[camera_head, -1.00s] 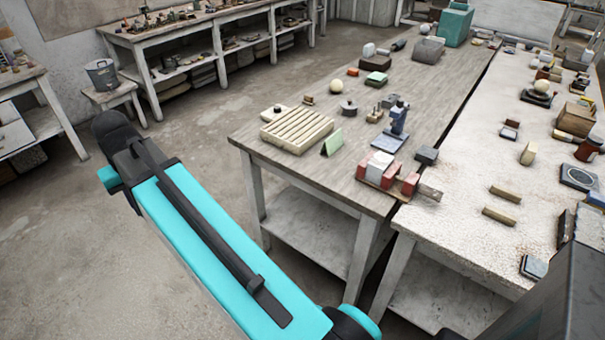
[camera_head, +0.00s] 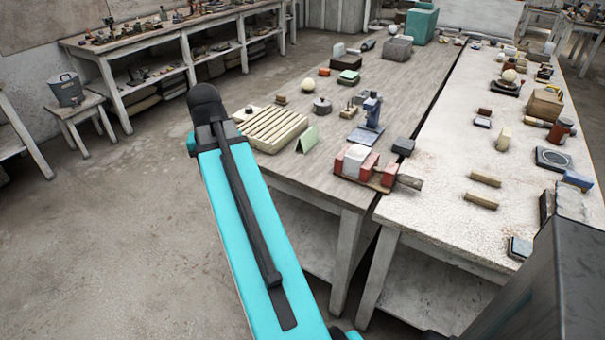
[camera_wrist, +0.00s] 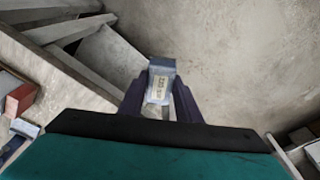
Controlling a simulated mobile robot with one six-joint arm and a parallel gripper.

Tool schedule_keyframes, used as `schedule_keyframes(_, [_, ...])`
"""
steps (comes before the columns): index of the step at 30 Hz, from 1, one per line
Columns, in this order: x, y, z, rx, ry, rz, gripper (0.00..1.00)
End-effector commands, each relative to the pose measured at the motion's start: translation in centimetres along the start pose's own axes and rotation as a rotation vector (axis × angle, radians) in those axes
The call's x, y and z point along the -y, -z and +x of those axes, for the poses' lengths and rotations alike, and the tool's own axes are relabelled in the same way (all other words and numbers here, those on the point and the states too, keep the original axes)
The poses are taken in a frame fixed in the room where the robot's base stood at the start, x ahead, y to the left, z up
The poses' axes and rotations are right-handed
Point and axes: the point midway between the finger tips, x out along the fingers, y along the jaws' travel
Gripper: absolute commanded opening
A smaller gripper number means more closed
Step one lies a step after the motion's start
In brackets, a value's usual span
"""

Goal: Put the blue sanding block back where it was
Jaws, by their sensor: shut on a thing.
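My gripper (camera_wrist: 160,103) shows in the wrist view, with its two dark fingers closed on the sides of a small blue-grey block. This is the blue sanding block (camera_wrist: 161,66), with a pale printed label reading roughly "220". It is held in the air above bare floor. In the head view, my gripper and the block are not visible; only my teal arm link crosses the lower middle. Where the block stood before cannot be told from these frames.
A grey wooden table (camera_head: 330,195) carries a ribbed cream tray (camera_head: 270,129), a blue stand (camera_head: 369,122) and red and white blocks (camera_head: 357,160). A plaster-dusted table (camera_head: 440,215) adjoins on the right, crowded at its far and right sides. Floor (camera_head: 110,240) at left is open.

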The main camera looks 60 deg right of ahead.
Motion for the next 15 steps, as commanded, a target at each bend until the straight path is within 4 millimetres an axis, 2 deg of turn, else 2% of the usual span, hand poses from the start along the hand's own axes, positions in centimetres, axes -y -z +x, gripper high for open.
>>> schedule_keyframes(1, [-1.7,0.3,0.6,-0.001,-0.006,0.044,0.06])
schedule_keyframes(3, [-3.7,0.6,0.8,-0.002,-0.015,0.101,0.06])
schedule_keyframes(15, [-14.9,0.8,2.3,-0.004,-0.06,0.422,0.06])
